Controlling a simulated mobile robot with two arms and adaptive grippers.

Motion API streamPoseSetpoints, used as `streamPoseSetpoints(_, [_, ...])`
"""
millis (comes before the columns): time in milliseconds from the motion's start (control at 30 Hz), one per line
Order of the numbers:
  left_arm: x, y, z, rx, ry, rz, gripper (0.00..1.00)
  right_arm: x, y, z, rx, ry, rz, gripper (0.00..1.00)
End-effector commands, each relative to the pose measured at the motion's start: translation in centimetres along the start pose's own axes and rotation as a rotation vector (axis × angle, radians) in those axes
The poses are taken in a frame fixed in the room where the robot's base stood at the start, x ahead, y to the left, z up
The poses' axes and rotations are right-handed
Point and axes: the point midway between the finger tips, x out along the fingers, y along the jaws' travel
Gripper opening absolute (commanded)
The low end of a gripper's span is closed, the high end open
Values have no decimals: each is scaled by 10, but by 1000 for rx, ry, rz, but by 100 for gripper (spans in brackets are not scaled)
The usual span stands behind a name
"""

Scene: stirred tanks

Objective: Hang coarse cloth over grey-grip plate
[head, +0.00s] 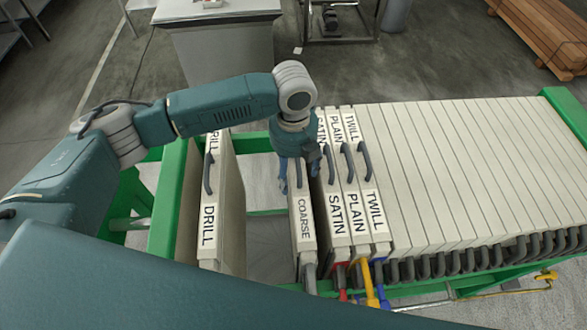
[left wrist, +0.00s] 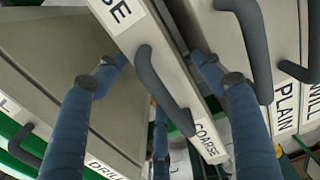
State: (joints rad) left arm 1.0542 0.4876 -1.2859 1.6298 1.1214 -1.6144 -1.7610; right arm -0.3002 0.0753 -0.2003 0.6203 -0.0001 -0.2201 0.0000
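The coarse cloth (head: 305,236), a narrow pale panel labelled COARSE with a dark handle on top, stands upright in the rack. It also shows in the left wrist view (left wrist: 203,125). A grey grip (head: 309,280) shows at its near end; the plate itself cannot be told apart from the cloth. My left gripper (head: 298,176) is over the coarse panel, its blue fingers apart on either side of the handle. In the left wrist view, the fingers (left wrist: 158,70) straddle the panel's top bar; contact is unclear. My right gripper is not in view.
A DRILL panel (head: 209,225) stands to the left, with a gap between it and COARSE. SATIN (head: 337,222), PLAIN (head: 357,215) and TWILL (head: 376,212) panels stand close on the right, with red, yellow and blue grips. Several pale plates (head: 460,170) fill the green frame (head: 165,205).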

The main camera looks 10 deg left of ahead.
Motion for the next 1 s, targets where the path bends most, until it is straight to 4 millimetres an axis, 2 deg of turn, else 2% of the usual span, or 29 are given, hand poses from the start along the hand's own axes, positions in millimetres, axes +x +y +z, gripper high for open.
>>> streamPoseSetpoints(233, [0, 0, 0, 0, 1, 2, 69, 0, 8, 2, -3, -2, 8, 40])
streamPoseSetpoints(367, [-8, 0, 0, 0, -1, 0, 69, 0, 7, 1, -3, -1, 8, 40])
streamPoseSetpoints(467, [-23, 0, 1, 0, -3, -2, 69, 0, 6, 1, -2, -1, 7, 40])
streamPoseSetpoints(800, [-94, 0, 1, 1, -2, -1, 69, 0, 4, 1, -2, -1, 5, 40])
streamPoseSetpoints(1000, [-116, -1, 0, 1, -1, -1, 69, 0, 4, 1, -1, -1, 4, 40])
